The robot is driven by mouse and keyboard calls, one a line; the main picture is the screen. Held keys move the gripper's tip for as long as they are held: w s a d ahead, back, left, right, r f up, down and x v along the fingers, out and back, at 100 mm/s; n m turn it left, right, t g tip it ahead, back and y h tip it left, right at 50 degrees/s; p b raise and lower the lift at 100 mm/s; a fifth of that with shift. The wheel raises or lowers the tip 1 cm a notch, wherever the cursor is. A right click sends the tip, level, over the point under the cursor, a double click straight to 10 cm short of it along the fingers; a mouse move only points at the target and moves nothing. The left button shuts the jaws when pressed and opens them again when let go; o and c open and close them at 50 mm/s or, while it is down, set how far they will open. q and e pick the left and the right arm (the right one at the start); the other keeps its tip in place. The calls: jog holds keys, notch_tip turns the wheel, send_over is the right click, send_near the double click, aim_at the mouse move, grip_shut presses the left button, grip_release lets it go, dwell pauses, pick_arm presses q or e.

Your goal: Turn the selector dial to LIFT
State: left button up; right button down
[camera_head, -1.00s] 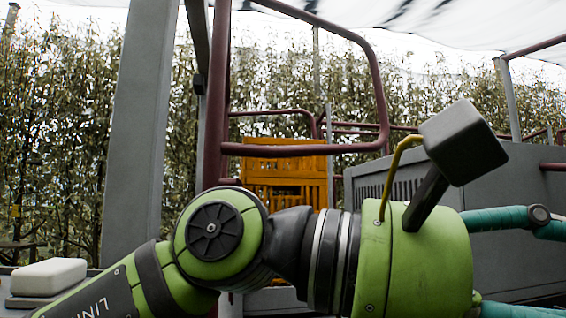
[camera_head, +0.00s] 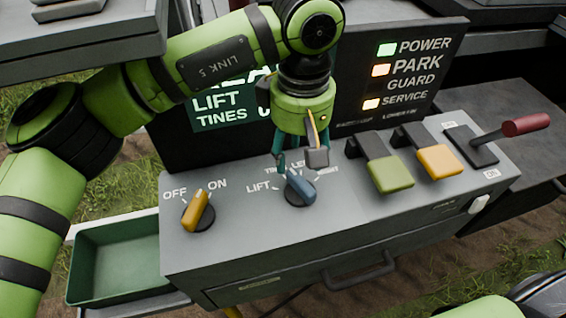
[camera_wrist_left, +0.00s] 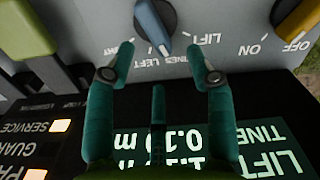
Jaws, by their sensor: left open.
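The selector dial (camera_head: 300,187) is a blue knob on a dark round base on the grey control panel. It also shows at the top of the left wrist view (camera_wrist_left: 152,22). Its white tip points roughly at TINES, with the LIFT label (camera_head: 258,187) to its left in the head view. My left gripper (camera_head: 290,163) is above and just behind the dial, fingers pointing down. In the left wrist view its teal fingers (camera_wrist_left: 161,55) are open, apart on either side of the dial's line, with nothing between them. My right gripper is not in view.
A yellow OFF/ON knob (camera_head: 196,208) is left of the dial. Green (camera_head: 390,175) and yellow (camera_head: 439,161) levers and a red-handled lever (camera_head: 525,125) stand to the right. A lit display (camera_head: 228,103) is behind. A green bin (camera_head: 115,262) sits lower left.

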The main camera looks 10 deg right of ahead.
aim_at(301, 177)
pick_arm(q)
jog(key=f, duration=0.1)
jog(key=f+p, duration=0.1)
jog(key=d+f, duration=0.1)
jog(key=shift+s+f, duration=0.25)
jog(key=shift+s, duration=0.15)
notch_tip(301, 177, down, 2)
jog(key=shift+w+a+f+p, duration=0.1)
jog(key=shift+p, duration=0.5)
jog(key=shift+f, duration=0.45)
grip_shut()
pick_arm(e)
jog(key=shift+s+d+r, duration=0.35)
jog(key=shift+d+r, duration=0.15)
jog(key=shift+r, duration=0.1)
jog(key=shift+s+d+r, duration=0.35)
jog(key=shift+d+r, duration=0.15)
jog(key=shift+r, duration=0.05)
